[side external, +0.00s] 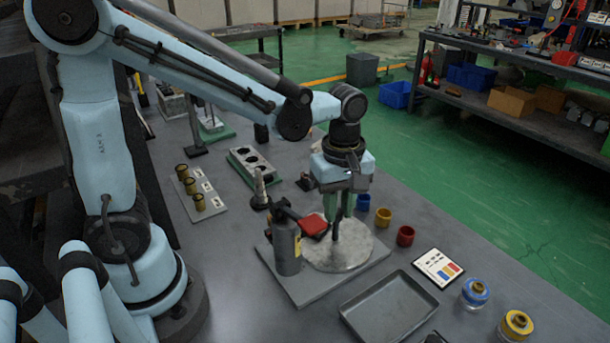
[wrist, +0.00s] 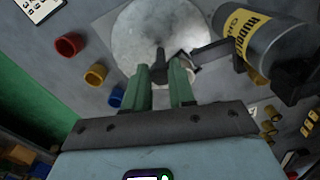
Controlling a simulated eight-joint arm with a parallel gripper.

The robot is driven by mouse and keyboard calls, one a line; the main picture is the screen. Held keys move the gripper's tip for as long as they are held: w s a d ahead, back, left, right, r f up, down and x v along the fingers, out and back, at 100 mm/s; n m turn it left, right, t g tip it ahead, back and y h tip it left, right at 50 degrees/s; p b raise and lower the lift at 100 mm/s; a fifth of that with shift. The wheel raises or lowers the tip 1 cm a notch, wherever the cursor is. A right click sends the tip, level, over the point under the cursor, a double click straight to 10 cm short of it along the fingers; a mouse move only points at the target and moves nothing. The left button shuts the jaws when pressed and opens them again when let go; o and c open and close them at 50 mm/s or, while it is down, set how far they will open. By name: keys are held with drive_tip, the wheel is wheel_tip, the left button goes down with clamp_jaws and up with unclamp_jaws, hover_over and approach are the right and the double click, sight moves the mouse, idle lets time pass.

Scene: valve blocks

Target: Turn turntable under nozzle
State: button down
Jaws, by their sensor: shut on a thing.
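The turntable (side external: 358,255) is a round pale metal disc on a grey base plate (side external: 300,288); it also fills the top middle of the wrist view (wrist: 150,25). A dark upright peg (side external: 336,232) stands on the disc, and in the wrist view the peg (wrist: 159,58) shows between my fingers. My gripper (side external: 338,212), with green fingers, is shut on this peg; its fingers also show in the wrist view (wrist: 160,85). A dark grey canister (side external: 287,248) with a yellow label stands at the disc's left edge. A dark nozzle arm (wrist: 207,50) reaches from it over the disc. Its tip is unclear.
A red flat piece (side external: 313,225) sits beside the canister top. Blue (side external: 363,202), yellow (side external: 383,217) and red (side external: 405,236) cups stand right of the turntable. An empty grey tray (side external: 388,308) lies in front. A colour card (side external: 438,268) and two jars lie further right.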

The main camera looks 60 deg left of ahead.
drive_tip(key=shift+w+f+n, duration=0.1)
drive_tip(key=shift+n, duration=3.3)
drive_tip(key=shift+w+n, duration=0.1)
drive_tip(key=shift+n, duration=3.2)
drive_tip(key=c, duration=0.9)
unclamp_jaws()
drive_tip(key=shift+c, duration=0.2)
drive_tip(key=shift+r, duration=0.2)
wheel_tip(320, 180, up, 12)
drive_tip(key=shift+f, duration=0.1)
